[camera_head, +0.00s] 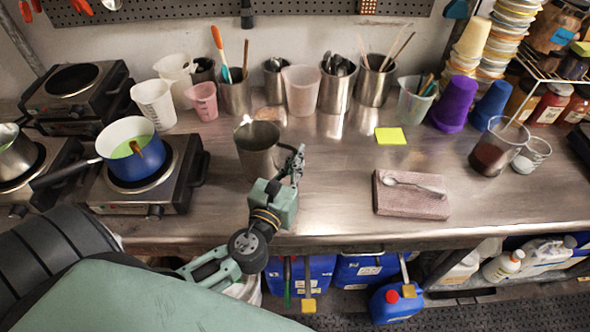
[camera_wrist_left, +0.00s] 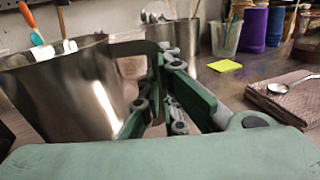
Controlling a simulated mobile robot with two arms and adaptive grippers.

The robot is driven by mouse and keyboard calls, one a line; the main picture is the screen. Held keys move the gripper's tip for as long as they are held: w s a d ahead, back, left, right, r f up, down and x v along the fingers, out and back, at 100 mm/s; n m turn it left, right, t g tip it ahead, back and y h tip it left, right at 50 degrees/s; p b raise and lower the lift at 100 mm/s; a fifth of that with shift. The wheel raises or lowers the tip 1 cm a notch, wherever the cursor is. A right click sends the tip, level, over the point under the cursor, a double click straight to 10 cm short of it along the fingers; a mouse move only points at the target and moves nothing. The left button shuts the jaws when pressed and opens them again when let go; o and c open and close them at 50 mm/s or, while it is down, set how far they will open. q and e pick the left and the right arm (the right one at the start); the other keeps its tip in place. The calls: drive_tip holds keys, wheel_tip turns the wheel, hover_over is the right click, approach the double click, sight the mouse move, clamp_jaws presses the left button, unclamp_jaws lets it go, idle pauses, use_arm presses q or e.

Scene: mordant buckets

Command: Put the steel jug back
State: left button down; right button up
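The steel jug (camera_head: 257,148) is an upright, open-topped metal vessel at the middle left of the steel counter, right of the hotplates. It fills the left of the left wrist view (camera_wrist_left: 65,95), with its strap handle (camera_wrist_left: 128,47) towards my gripper. My left gripper (camera_head: 295,165) is at the jug's right side. In the left wrist view its green fingers (camera_wrist_left: 160,105) are closed around the handle's downward part. The jug's base is partly hidden, so I cannot tell whether it touches the counter. My right gripper is not in view.
A blue pot (camera_head: 133,155) with green liquid sits on a hotplate at left. Steel containers and plastic beakers line the back. The counter between jug and block is clear.

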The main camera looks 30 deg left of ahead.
use_arm(q)
drive_tip(key=shift+w+a+f, duration=0.1)
drive_tip(key=shift+w+f, duration=0.05)
drive_tip(key=shift+f, duration=0.15)
wheel_tip(320, 180, down, 2)
drive_tip(key=shift+f+b, duration=0.2)
drive_tip(key=shift+b, duration=0.2)
drive_tip(key=shift+f, duration=0.55)
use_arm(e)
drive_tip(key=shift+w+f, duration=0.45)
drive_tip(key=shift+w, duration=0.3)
use_arm(q)
drive_tip(key=shift+f, duration=0.15)
drive_tip(key=c, duration=2)
unclamp_jaws()
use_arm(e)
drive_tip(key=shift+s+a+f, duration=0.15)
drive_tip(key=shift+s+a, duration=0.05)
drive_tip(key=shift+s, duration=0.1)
